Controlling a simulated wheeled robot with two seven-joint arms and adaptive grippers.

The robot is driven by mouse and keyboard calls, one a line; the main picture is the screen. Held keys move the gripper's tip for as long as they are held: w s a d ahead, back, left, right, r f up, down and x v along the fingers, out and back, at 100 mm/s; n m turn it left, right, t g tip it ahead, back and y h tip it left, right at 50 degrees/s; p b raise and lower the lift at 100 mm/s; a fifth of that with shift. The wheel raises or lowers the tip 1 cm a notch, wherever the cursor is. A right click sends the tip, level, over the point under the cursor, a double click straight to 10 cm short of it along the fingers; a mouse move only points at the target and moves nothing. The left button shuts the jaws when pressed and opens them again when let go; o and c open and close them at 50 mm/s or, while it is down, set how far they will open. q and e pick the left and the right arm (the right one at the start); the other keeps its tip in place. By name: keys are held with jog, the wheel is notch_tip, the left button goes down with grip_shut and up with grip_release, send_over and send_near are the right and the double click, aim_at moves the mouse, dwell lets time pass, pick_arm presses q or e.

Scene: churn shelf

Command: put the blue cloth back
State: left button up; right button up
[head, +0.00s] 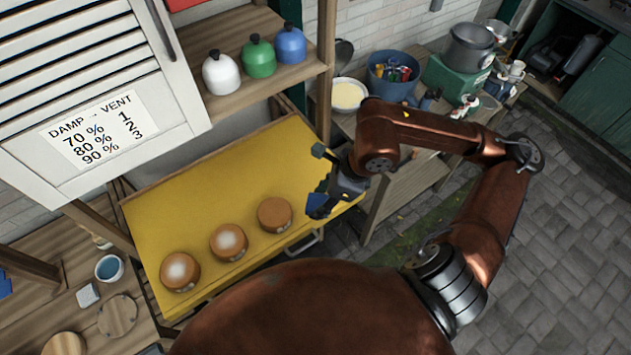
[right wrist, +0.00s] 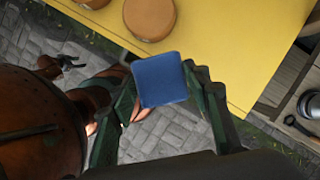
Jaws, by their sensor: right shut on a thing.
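The blue cloth (right wrist: 160,80) shows as a small flat square between the fingers of my right gripper (right wrist: 163,88). In the head view the right gripper (head: 338,192) is shut on the blue cloth (head: 318,205) at the right end of the yellow board. The cloth appears to be above the board's edge; its exact height is unclear. A small dark claw at the end of a copper part in the right wrist view, probably my left gripper (right wrist: 68,62), is too small to read. The left arm does not show in the head view.
Several round tan wheels, including one (head: 275,214), stand on the yellow board (head: 215,190). White, green and blue bottles (head: 257,56) stand on the shelf above. A sign (head: 98,130) reads "DAMP → VENT". A side bench (head: 405,190) is at right. A blue item (head: 5,284) is cut off at left.

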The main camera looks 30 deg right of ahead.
jog(key=w+d+f+p, duration=0.1)
jog(key=w+f, duration=0.1)
jog(key=w, duration=0.1)
jog(key=w+d+f, duration=0.2)
jog(key=w+f, duration=0.1)
jog(key=w+d+f+p, duration=0.1)
jog(key=w+d+f, duration=0.1)
jog(key=w, duration=0.1)
jog(key=shift+w+d+f+p, duration=0.1)
jog(key=shift+w+f+p, duration=0.05)
jog(key=shift+f+p, duration=0.15)
jog(key=shift+w+d+f, duration=0.15)
jog(key=shift+w+f, duration=0.2)
jog(key=shift+w+d+f, duration=0.1)
jog(key=shift+w+f, duration=0.1)
jog(key=shift+f, duration=0.1)
notch_tip(320, 180, down, 3)
jog(key=shift+p, duration=0.9)
pick_arm(q)
jog(key=r, duration=0.2)
jog(key=s+r, duration=0.1)
jog(key=r, duration=0.1)
jog(key=shift+r, duration=0.2)
pick_arm(e)
jog(key=shift+f, duration=0.1)
pick_arm(q)
jog(key=shift+s, duration=0.1)
